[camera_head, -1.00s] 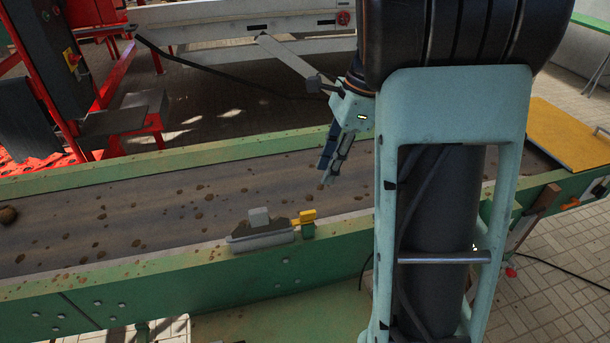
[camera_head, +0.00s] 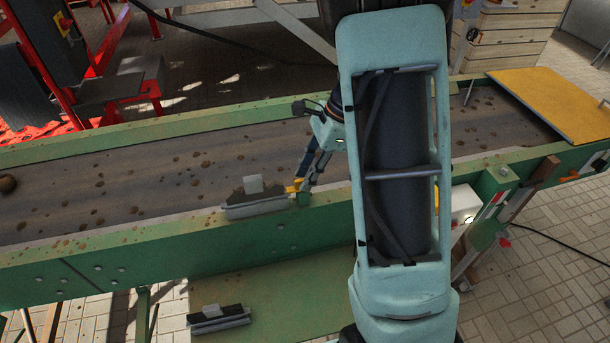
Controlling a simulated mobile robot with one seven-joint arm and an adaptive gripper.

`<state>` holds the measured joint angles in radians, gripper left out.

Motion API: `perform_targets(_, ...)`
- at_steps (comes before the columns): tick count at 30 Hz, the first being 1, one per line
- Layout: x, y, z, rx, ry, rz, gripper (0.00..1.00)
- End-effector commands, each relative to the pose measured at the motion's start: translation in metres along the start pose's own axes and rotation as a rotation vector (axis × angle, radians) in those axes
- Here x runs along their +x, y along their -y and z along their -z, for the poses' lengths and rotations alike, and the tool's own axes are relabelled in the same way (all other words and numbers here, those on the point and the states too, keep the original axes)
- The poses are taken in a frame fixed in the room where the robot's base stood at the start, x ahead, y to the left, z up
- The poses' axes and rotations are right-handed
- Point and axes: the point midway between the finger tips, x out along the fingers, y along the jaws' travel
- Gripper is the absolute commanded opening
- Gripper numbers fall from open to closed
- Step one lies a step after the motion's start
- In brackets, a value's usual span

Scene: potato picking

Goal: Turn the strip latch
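The latch (camera_head: 293,188) is a small yellow piece on a green block at the right end of a grey strip (camera_head: 258,207), which sits on the conveyor's near green rail. A dark piece with a light grey block stands on the strip. My gripper (camera_head: 303,187) points down at the latch, its dark fingers reaching the latch's right side and partly covering it. At this size I cannot tell whether the fingers touch the latch or are closed on it.
The conveyor belt (camera_head: 150,180) carries scattered small clods. A second grey strip (camera_head: 219,324) with a dark top lies on a green surface below the rail. A yellow board (camera_head: 555,100) covers the belt's right end.

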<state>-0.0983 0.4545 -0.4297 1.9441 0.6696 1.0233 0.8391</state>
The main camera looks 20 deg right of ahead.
Motion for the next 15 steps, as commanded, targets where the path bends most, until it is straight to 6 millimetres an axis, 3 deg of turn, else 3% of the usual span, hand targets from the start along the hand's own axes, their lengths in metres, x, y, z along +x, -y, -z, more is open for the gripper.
perform_targets(11, 0.0090, 0.0000, -0.0002, 0.000, 0.000, 0.000, 0.26)
perform_targets(15, 0.0088, 0.0000, -0.0002, 0.000, 0.000, 0.000, 0.14)
